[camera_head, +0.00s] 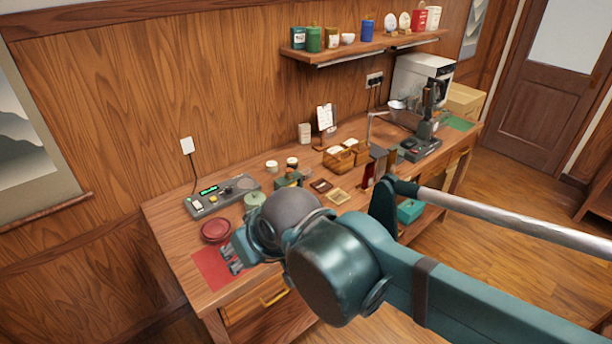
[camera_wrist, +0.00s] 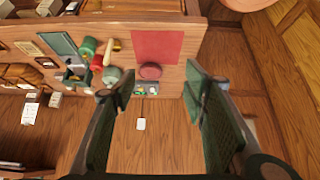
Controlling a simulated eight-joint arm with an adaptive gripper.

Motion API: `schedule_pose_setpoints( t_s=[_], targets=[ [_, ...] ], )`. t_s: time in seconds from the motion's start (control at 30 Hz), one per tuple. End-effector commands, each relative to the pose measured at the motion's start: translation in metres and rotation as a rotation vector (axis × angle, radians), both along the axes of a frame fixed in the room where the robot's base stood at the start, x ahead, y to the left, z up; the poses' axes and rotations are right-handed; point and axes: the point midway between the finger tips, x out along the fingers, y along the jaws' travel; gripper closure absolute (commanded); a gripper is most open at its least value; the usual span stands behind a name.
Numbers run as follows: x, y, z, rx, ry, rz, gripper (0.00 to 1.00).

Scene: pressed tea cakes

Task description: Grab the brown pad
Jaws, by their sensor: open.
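Two small flat squares lie on the wooden bench in the head view: a dark brown pad (camera_head: 321,185) and, just beside it, a paler tan square (camera_head: 338,196).
A red mat (camera_head: 208,270) and a red round dish (camera_head: 215,230) are at the bench's left end. Jars, wooden boxes (camera_head: 340,158) and a dark upright press (camera_head: 424,135) stand farther right. A shelf (camera_head: 360,47) hangs above.

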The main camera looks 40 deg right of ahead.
Motion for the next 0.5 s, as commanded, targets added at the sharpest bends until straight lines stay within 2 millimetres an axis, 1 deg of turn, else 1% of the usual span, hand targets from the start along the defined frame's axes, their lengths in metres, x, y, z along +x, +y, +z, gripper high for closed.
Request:
schedule_pose_setpoints(
  t_s=[0.33,0.5],
  targets=[
    [0.003,-0.002,0.002,0.002,0.003,-0.008,0.56],
    [0.013,-0.007,0.009,0.009,0.012,-0.037,0.56]
  ],
)
